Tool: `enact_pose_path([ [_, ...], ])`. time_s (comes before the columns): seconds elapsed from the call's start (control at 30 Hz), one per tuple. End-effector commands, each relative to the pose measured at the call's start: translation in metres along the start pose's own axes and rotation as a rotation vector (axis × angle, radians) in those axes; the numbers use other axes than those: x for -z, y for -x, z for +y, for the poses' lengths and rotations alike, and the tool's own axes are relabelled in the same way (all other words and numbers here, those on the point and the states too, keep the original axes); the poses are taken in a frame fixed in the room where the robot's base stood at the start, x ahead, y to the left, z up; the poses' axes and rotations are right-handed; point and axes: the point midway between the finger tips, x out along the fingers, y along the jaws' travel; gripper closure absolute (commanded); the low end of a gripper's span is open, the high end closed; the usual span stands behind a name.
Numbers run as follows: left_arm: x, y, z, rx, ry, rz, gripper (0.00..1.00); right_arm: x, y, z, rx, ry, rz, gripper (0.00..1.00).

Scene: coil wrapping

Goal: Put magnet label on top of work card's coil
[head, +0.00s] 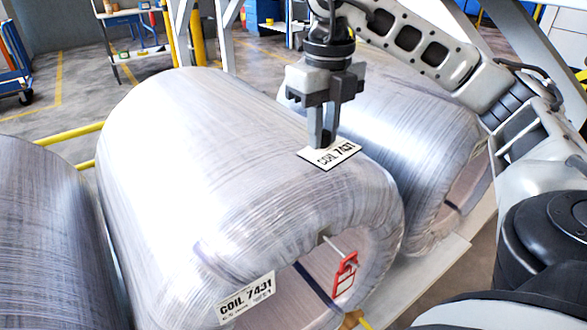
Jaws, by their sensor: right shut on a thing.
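The magnet label (333,154), a white plate reading "COIL 7431", is at the upper right of the middle wrapped coil (230,150). My right gripper (322,142) points down and is shut on the label's far edge. The label lies on or just over the coil's top surface; I cannot tell if it touches. The coil's front carries the work card (247,297), a white tag also reading "COIL 7431". My left gripper is not in view.
A red tag (345,275) hangs from a rod at the middle coil's bore. Another wrapped coil (400,130) stands close on the right, and a darker one (45,230) on the left. Yellow rails (68,133) run behind. A bench (130,30) stands at the back left.

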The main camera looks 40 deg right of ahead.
Motion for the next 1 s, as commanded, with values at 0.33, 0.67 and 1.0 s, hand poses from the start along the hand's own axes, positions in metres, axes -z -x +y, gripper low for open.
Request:
enact_pose_path([
  [0.33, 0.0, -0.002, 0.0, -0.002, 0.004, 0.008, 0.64, -0.032, -0.011, -0.014, -0.004, -0.158, -0.001, 1.0],
  [0.67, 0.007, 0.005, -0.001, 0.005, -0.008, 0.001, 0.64, -0.103, -0.055, -0.024, 0.001, -0.157, 0.0, 1.0],
  [1.0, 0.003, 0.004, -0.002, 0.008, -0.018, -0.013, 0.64, -0.132, -0.089, -0.028, 0.0, -0.153, -0.005, 1.0],
])
